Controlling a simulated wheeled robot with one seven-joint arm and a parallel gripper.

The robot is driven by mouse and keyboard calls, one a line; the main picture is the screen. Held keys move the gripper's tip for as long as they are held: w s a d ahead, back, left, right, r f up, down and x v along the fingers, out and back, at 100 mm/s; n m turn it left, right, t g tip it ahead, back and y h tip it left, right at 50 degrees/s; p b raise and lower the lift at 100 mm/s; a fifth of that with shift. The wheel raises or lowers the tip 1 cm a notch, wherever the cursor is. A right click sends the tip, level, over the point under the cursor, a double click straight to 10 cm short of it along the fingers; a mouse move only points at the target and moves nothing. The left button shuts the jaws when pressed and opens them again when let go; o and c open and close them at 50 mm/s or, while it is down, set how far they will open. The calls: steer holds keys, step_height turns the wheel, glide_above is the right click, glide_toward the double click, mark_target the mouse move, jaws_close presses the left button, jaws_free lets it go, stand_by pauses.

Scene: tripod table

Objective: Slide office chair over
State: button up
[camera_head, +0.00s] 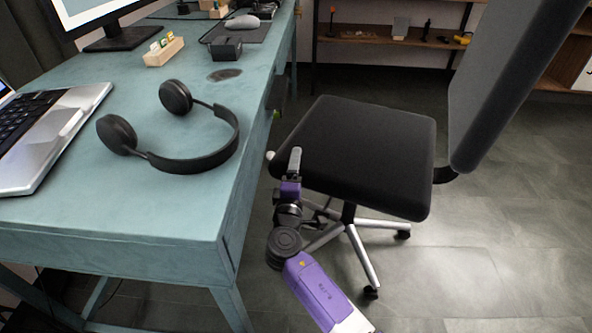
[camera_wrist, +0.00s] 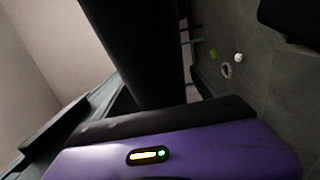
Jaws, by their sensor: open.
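The office chair (camera_head: 362,150) has a black square seat, a dark grey backrest (camera_head: 505,80) on the right and a silver star base on casters. It stands on the floor to the right of the teal desk. My gripper (camera_head: 294,160) is at the seat's near left edge, close to the desk's side; it is open. I cannot tell whether it touches the seat. In the wrist view a large dark slab, likely part of the chair, fills the upper middle, and my purple gripper body lies across the bottom.
The teal desk (camera_head: 190,232) on the left holds a laptop (camera_head: 50,130), black headphones (camera_head: 190,160), a monitor and a mouse (camera_head: 242,22). A wooden shelf (camera_head: 385,38) stands behind. Floor to the right of and in front of the chair is clear.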

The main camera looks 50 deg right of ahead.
steer(key=shift+d, duration=0.1)
steer(key=p+v, duration=0.2)
steer(key=v, duration=0.6)
steer(key=shift+o, duration=0.2)
steer(key=shift+w, duration=0.15)
